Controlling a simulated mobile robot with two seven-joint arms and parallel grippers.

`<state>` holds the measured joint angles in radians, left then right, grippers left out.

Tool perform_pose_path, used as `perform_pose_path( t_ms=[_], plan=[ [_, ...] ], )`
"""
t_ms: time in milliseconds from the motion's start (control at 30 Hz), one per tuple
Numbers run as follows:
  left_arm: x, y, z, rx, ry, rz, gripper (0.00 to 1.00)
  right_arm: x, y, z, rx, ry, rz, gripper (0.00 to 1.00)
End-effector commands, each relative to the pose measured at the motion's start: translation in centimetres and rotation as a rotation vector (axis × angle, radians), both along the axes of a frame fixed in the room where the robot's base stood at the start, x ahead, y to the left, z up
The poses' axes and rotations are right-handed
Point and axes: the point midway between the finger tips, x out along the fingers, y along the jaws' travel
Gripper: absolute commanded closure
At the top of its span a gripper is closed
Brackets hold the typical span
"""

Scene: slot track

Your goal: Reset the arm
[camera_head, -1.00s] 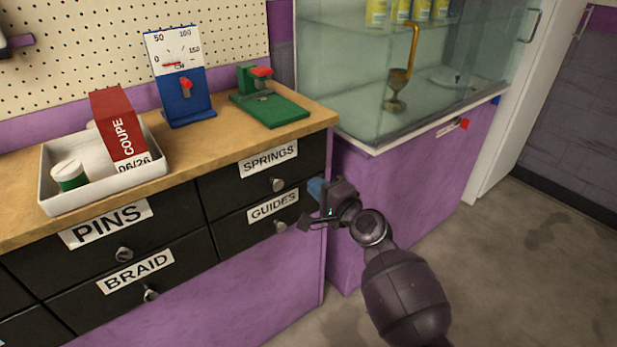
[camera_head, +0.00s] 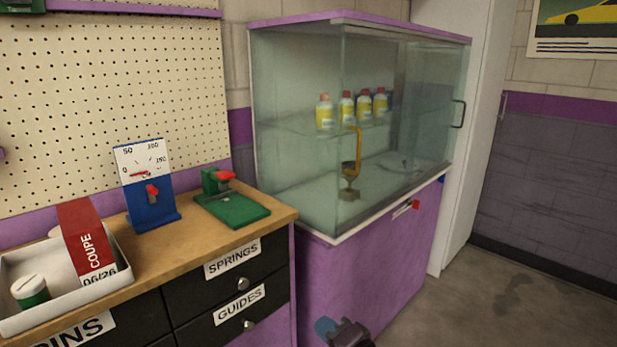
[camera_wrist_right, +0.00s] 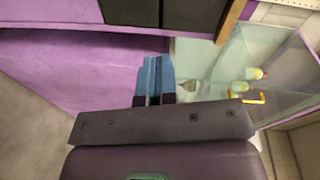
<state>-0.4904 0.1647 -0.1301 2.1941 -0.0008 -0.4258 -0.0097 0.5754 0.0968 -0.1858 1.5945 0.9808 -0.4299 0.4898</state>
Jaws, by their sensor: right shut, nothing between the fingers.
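My right gripper (camera_head: 326,327) shows at the bottom edge of the head view, in front of the purple cabinet base. Only its blue fingertips and part of its dark body are in the picture. In the right wrist view its blue fingers (camera_wrist_right: 154,78) are together with nothing between them. It is apart from the drawers and the glass case. My left gripper is not in view.
A wooden counter (camera_head: 160,262) holds a white tray (camera_head: 122,278), a blue gauge (camera_head: 152,203) and a green fixture (camera_head: 235,209). Labelled drawers are below. A glass case (camera_head: 290,160) with several bottles and a trophy stands right of it. Floor at right is clear.

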Motion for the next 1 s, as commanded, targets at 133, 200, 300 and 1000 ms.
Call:
perform_pose_path(
  t_ms=[133,200,300,1000],
  plan=[
    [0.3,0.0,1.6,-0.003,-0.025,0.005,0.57,-3.9,-3.7,-1.2,-0.165,-0.043,-0.055,1.0],
    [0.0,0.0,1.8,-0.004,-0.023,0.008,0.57,-5.8,-5.3,-2.1,-0.246,-0.056,-0.076,1.0],
    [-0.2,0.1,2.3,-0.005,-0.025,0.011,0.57,-8.7,-7.6,-3.2,-0.362,-0.073,-0.102,1.0],
    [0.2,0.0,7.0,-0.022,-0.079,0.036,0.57,-32.3,-21.4,-5.3,-1.207,-0.089,-0.107,1.0]
  ],
)
